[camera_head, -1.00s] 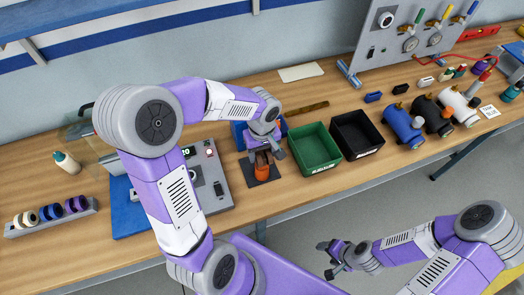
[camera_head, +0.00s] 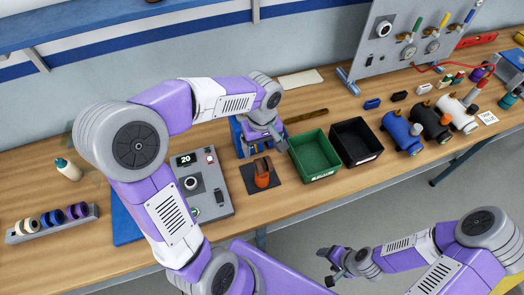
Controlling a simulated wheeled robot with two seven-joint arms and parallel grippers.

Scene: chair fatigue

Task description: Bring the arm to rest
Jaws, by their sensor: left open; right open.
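My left gripper (camera_head: 279,143) is open, above the bench and close to the left wall of the green bin. It is behind and above an orange-brown piece (camera_head: 262,178) that stands on a dark square pad (camera_head: 279,168), and it looks clear of that piece. My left arm is bent high over the bench and hides part of it. My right gripper (camera_head: 334,268) is open over the floor in front of the bench, holding nothing that I can see.
A green bin (camera_head: 335,167) and a black bin (camera_head: 376,151) stand right of the pad. A grey control box (camera_head: 212,181) reads 20. A rack of rollers (camera_head: 52,232) is at left. Blue, black and white cylinders (camera_head: 403,138) stand at right. A valve panel (camera_head: 370,58) is behind.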

